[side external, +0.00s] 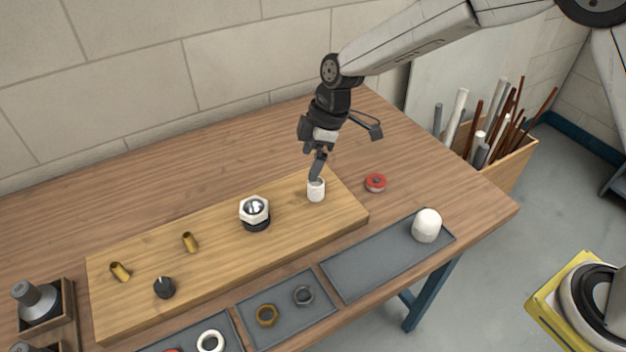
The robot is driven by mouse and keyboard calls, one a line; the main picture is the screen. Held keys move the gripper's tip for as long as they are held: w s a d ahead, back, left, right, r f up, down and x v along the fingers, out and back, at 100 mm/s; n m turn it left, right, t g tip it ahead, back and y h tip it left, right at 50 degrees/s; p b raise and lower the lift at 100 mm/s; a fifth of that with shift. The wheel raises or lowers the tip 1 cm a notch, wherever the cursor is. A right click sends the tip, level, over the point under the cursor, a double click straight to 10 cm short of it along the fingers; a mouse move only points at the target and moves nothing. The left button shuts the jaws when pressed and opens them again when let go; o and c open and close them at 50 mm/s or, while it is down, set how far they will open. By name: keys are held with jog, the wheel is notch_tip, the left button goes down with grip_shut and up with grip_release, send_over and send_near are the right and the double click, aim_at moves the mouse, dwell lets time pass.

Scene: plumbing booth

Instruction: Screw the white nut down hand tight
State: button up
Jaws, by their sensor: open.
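A white hexagonal nut (254,206) sits on a black-based fitting near the middle of the wooden board, with a shiny domed piece showing in its centre. It looks roughly level; I cannot see its thread. My gripper (347,150) is open, to the right of and above the nut, with nothing between its fingers. One finger points down just over a short white cylinder (316,192) at the board's right end; I cannot tell if they touch. The other finger is spread out to the right.
The wooden board (205,262) also carries two brass stubs (190,242) and a black knob (164,288). A red-rimmed disc (376,183) lies right of it. Grey trays (365,272) in front hold a white cap (427,226), loose nuts and a white ring (210,341). A wall stands behind.

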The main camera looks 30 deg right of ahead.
aim_at(256, 207)
jog(key=w+a+f+n+g+y, duration=0.1)
jog(key=a+n, duration=0.3)
jog(key=a, duration=0.4)
jog(key=shift+w+a+f+n, duration=0.25)
jog(key=shift+w+a+n, duration=0.15)
jog(key=shift+w, duration=0.15)
jog(key=shift+f, duration=0.1)
jog(key=shift+x, duration=3.8)
jog(key=shift+a, duration=0.1)
jog(key=c, duration=1)
jog(key=shift+s+m+t, duration=0.1)
jog(key=shift+m+t, duration=0.4)
jog(key=shift+m, duration=0.75)
jog(key=shift+s+m+t, duration=0.1)
jog(key=shift+m+t, duration=0.4)
jog(key=shift+m, duration=0.75)
jog(key=shift+c, duration=0.2)
jog(key=shift+m, duration=0.5)
jog(key=shift+m+t+h, duration=0.3)
jog(key=shift+m, duration=0.1)
